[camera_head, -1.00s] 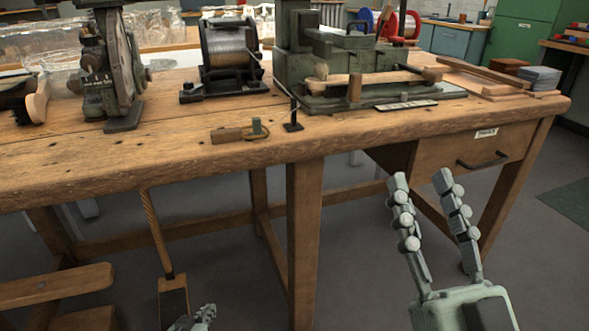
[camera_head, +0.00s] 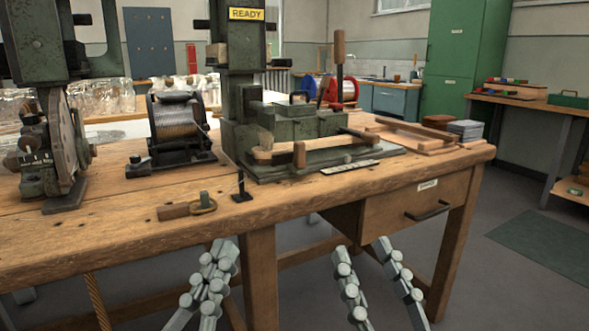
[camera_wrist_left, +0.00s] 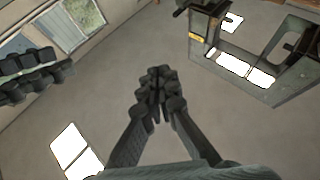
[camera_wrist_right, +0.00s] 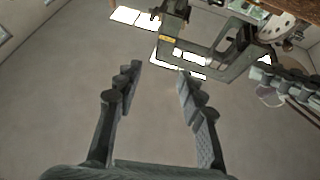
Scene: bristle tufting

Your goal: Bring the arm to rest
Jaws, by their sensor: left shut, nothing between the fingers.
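My left gripper (camera_head: 212,277) is in front of the workbench (camera_head: 110,245) at the lower middle of the head view. Its fingers are together and empty, as the left wrist view (camera_wrist_left: 160,95) also shows. My right gripper (camera_head: 366,262) is to its right, also in front of the bench, with its fingers apart. The right wrist view (camera_wrist_right: 160,80) shows a clear gap with nothing between the fingers. Both grippers point upward and are apart from the bench things.
On the bench stand a green machine with a READY sign (camera_head: 247,14), a wire spool (camera_head: 177,125) and a wooden-handled tool (camera_head: 180,210). A wooden brush body (camera_head: 285,152) lies on the machine. A drawer (camera_head: 420,200) is under the bench.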

